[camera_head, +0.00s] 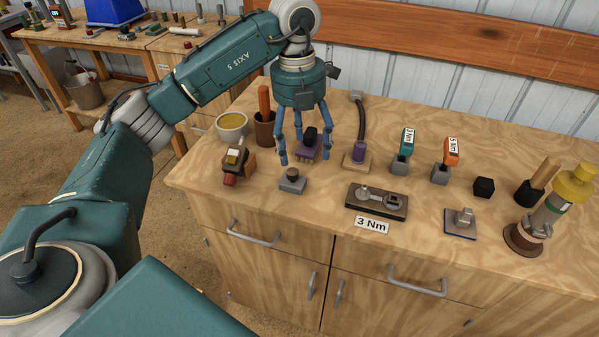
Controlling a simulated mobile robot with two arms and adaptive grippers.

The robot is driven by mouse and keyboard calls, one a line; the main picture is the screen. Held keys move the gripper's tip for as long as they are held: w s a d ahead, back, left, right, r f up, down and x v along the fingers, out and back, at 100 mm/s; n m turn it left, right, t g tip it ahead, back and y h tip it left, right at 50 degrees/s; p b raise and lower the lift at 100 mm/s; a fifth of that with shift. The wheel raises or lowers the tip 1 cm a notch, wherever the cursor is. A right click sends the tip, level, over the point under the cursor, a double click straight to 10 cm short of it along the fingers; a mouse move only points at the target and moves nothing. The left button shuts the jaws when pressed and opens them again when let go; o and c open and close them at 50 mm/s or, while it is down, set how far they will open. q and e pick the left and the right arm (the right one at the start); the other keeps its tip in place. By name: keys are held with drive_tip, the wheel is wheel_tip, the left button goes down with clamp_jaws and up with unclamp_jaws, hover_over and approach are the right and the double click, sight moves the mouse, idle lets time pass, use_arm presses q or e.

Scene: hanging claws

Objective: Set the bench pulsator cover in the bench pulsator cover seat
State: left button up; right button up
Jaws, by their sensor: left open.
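My left gripper (306,158) points down over the bench with its blue fingers spread open. Between and behind the fingers stands a small purple ribbed block (309,153) with a black piece (310,134) on top. I cannot tell whether the fingers touch it; they partly hide it. A small black block (484,187) stands alone at the right. I cannot tell which of these black pieces is the pulsator cover. A grey block with a raised top (292,181) sits just in front of the gripper, and I cannot tell whether it is the seat. My right gripper is out of view.
The wooden bench (420,130) also holds a bowl (231,126), a dark plate labelled 3 Nm (376,201), teal (404,150) and orange (447,155) drivers in stands, and a yellow-topped bottle (560,197). Clear wood lies around the black block.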

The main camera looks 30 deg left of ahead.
sight(293, 171)
use_arm(q)
drive_tip(key=shift+s+a+r+y, duration=0.1)
drive_tip(key=shift+a+r+y, duration=0.1)
drive_tip(key=shift+a, duration=0.25)
drive_tip(key=shift+s+a+r+y, duration=0.1)
drive_tip(key=shift+a+y, duration=0.1)
drive_tip(key=shift+a, duration=0.25)
drive_tip(key=shift+s+a+f+n, duration=0.1)
drive_tip(key=shift+a+f+n, duration=0.1)
drive_tip(key=shift+f+n, duration=0.15)
wheel_tip(293, 171, down, 4)
drive_tip(key=shift+f+p, duration=0.15)
drive_tip(key=shift+p, duration=0.35)
drive_tip(key=f, duration=0.1)
drive_tip(key=f+p, duration=0.1)
drive_tip(key=f, duration=0.1)
drive_tip(key=f+p, duration=0.1)
drive_tip(key=shift+s+d+f, duration=0.1)
drive_tip(key=shift+s+f, duration=0.3)
drive_tip(key=shift+f, duration=0.35)
drive_tip(key=c, duration=1.3)
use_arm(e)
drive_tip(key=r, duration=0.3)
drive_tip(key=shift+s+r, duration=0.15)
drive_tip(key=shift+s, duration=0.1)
